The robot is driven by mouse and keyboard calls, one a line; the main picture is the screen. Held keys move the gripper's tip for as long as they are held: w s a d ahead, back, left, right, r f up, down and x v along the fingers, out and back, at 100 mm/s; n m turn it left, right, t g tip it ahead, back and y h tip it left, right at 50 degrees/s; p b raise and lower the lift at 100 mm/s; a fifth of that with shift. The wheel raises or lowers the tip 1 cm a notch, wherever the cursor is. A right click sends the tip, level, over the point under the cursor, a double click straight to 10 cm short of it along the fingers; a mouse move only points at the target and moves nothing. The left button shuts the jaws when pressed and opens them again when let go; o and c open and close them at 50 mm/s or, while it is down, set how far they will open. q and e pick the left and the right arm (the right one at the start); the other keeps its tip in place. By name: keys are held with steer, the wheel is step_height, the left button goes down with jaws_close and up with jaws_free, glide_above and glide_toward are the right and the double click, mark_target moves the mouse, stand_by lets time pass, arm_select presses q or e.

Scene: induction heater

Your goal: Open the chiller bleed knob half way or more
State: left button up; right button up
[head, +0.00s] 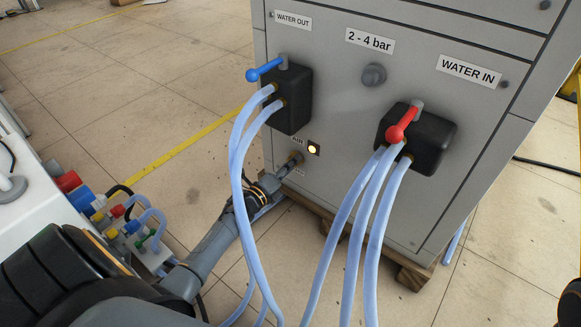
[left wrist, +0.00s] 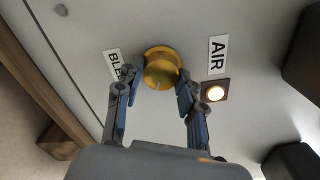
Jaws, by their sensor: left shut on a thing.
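The bleed knob (left wrist: 160,70) is a round brass knob on the grey chiller panel (head: 340,110). In the left wrist view it sits between the AIR label and a partly covered label reading "BLE". My left gripper (left wrist: 156,88) has one finger on each side of the knob and is closed on it. In the head view my left gripper (head: 284,172) reaches the panel's lower left corner, below the AIR label, and mostly hides the knob. How far the knob is turned cannot be told. My right gripper is not in view.
A lit indicator (head: 313,149) is beside the knob. Above are the blue-handled WATER OUT valve (head: 292,95) and red-handled WATER IN valve (head: 425,140). Pale blue hoses (head: 243,180) hang close to my left arm. The chiller stands on a wooden pallet (head: 415,275).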

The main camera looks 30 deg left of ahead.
arm_select(q)
steer(key=shift+m, duration=0.3)
steer(key=o, duration=1.2)
steer(key=shift+c, duration=0.2)
steer(key=shift+s, duration=0.1)
steer(key=s, duration=1.1)
steer(key=shift+s+a, duration=0.4)
steer(key=shift+f, duration=0.1)
